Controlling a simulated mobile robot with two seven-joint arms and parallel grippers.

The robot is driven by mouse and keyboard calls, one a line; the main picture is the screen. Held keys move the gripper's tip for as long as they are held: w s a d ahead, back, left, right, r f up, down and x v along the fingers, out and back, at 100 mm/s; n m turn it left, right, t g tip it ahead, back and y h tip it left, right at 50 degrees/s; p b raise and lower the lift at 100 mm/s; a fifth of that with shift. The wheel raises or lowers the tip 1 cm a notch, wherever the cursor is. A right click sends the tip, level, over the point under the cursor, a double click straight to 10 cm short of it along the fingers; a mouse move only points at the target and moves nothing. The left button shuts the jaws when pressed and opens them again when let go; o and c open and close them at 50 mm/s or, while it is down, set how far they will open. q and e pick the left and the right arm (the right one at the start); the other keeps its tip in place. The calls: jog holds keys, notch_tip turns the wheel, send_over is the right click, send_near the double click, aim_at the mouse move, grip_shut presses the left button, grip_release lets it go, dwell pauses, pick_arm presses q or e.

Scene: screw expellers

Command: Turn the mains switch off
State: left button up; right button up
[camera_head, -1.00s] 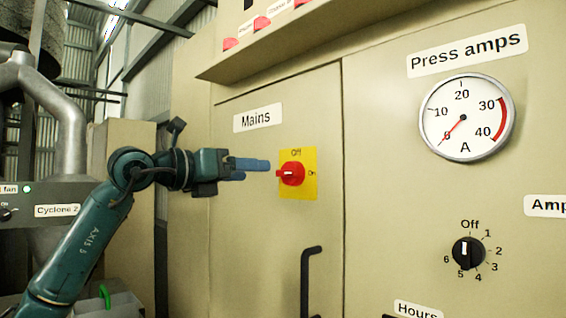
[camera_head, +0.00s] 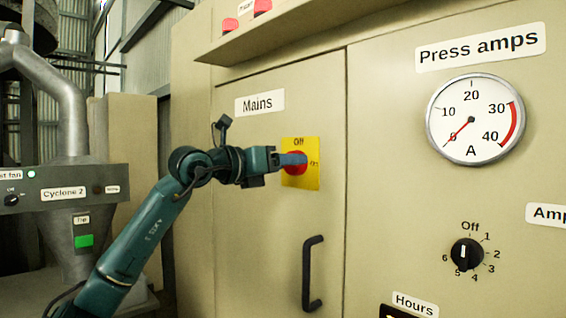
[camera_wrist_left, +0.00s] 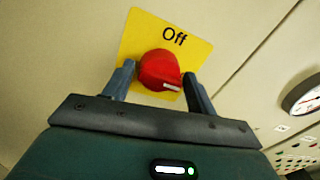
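The mains switch is a red rotary knob (camera_head: 296,168) on a yellow plate (camera_head: 313,178) under the "Mains" label (camera_head: 260,104) on the beige cabinet door. In the left wrist view, the red knob (camera_wrist_left: 160,70) sits between the two blue fingers of my left gripper (camera_wrist_left: 160,82). The fingers are open, one on each side, with a visible gap. The knob's white mark is at its lower right, turned away from the word "Off" on the yellow plate (camera_wrist_left: 137,38). In the head view my left gripper (camera_head: 298,160) partly covers the knob. My right gripper is not in view.
A black door handle (camera_head: 307,275) stands out below the switch. A ledge (camera_head: 300,38) juts out above. To the right are the press amps gauge (camera_head: 474,118), its needle near zero, and a black selector knob (camera_head: 467,253). A cyclone control box (camera_head: 70,188) is at left.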

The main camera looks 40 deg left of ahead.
pick_arm(q)
jog(key=c, duration=1)
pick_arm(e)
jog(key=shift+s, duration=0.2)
pick_arm(q)
jog(key=shift+n, duration=0.4)
jog(key=shift+d+f+n+t+y+b, duration=0.2)
jog(key=shift+n+b, duration=0.45)
jog(key=shift+n, duration=2.35)
jog(key=shift+a+f+n+t+y+b, duration=0.15)
jog(key=shift+n+y+b, duration=0.35)
jog(key=shift+n, duration=2.5)
jog(key=shift+d+n+t+y+b, duration=0.2)
jog(key=shift+n+b, duration=0.55)
jog(key=shift+n, duration=2.25)
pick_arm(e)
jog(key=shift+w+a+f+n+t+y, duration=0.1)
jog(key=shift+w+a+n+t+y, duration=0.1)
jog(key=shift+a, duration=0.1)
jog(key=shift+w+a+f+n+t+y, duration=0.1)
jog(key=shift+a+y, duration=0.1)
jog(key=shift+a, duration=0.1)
pick_arm(q)
jog(key=shift+a, duration=0.15)
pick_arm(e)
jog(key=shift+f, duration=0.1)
